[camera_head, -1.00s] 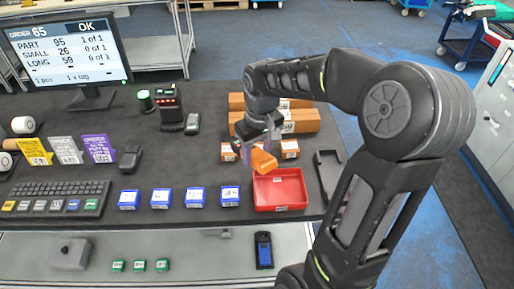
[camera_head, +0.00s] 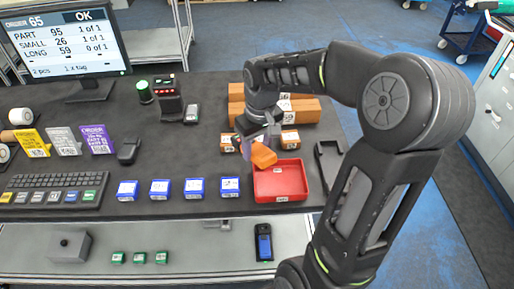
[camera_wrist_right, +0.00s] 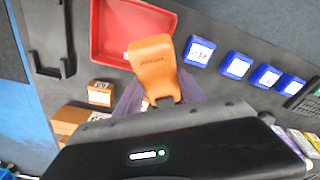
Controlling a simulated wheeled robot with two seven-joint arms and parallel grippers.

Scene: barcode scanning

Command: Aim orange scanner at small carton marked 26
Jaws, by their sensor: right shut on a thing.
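My right gripper (camera_head: 258,136) is shut on the orange scanner (camera_head: 264,156) and holds it above the table, by the back edge of the red tray. The scanner also shows in the right wrist view (camera_wrist_right: 155,68), with the gripper's fingers beside it. Small brown cartons (camera_head: 290,140) stand behind the tray, one to the right of the gripper and another small carton (camera_head: 228,143) to its left. The gripper hides the space between them. One small carton shows in the wrist view (camera_wrist_right: 100,94). I cannot read which carton is marked 26. My left gripper is out of view.
The monitor (camera_head: 75,45) reads OK, with PART 95 and SMALL 26 at 1 of 1 and LONG 59 at 0 of 1. The red tray (camera_head: 255,194) is empty. Long cartons (camera_head: 305,110) lie behind the small ones. Several blue boxes (camera_head: 194,188) line the front.

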